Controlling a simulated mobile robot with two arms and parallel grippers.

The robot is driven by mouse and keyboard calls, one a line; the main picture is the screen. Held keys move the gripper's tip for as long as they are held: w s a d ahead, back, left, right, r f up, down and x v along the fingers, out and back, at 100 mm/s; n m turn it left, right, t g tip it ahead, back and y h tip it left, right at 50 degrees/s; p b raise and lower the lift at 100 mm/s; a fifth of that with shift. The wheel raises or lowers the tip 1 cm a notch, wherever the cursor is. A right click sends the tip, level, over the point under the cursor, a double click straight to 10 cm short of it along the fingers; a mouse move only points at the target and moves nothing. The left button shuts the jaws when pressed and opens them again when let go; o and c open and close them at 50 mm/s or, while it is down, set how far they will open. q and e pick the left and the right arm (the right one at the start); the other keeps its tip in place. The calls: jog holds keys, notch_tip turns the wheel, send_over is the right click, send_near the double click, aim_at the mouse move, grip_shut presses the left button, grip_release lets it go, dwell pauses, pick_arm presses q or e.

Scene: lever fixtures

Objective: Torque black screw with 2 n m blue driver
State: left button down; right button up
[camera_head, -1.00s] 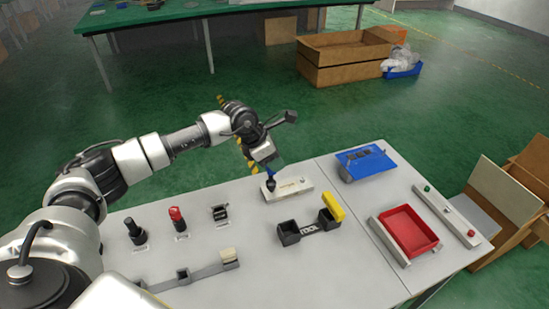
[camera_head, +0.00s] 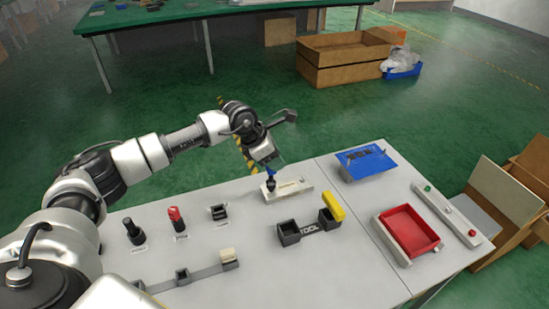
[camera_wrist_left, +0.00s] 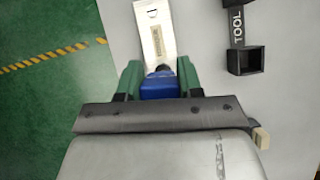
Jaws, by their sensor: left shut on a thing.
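My left gripper (camera_head: 265,158) is shut on the blue driver (camera_head: 270,171) and holds it pointing down over the left end of a white block (camera_head: 292,189). A dark piece (camera_head: 270,184) shows under the driver at that end. I cannot tell whether it is the black screw or the driver's tip, nor whether they touch. In the left wrist view, the blue driver (camera_wrist_left: 160,85) sits between the green fingers, and the white block (camera_wrist_left: 157,38) lies beyond it. The screw is hidden there. My right gripper is not in view.
A black TOOL holder (camera_head: 310,230) with a yellow block (camera_head: 332,206) stands at the table's middle. A black knob (camera_head: 134,231), a red knob (camera_head: 177,219) and a black switch (camera_head: 219,213) are at left. A red tray (camera_head: 407,231) and blue panel (camera_head: 366,162) are at right.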

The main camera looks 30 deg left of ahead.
pick_arm(q)
jog(key=shift+f, duration=0.2)
jog(key=shift+f+b, duration=0.55)
jog(key=shift+b, duration=0.05)
jog(key=m+g, duration=0.1)
jog(key=m, duration=0.1)
jog(key=m+g+h, duration=0.1)
jog(key=m, duration=0.1)
jog(key=shift+s+d+m, duration=0.15)
jog(key=shift+m, duration=0.25)
jog(key=m+g, duration=0.1)
jog(key=m, duration=0.2)
jog(key=shift+s+g+h, duration=0.15)
jog(key=shift+g+h, duration=0.15)
jog(key=shift+g, duration=0.1)
jog(key=m+g, duration=0.2)
jog(key=m, duration=0.1)
jog(key=shift+s+m, duration=0.1)
jog(key=shift+m, duration=0.2)
jog(key=m+g+y, duration=0.1)
jog(key=m+g, duration=0.1)
jog(key=m, duration=0.2)
jog(key=shift+s, duration=0.2)
jog(key=shift+r, duration=0.15)
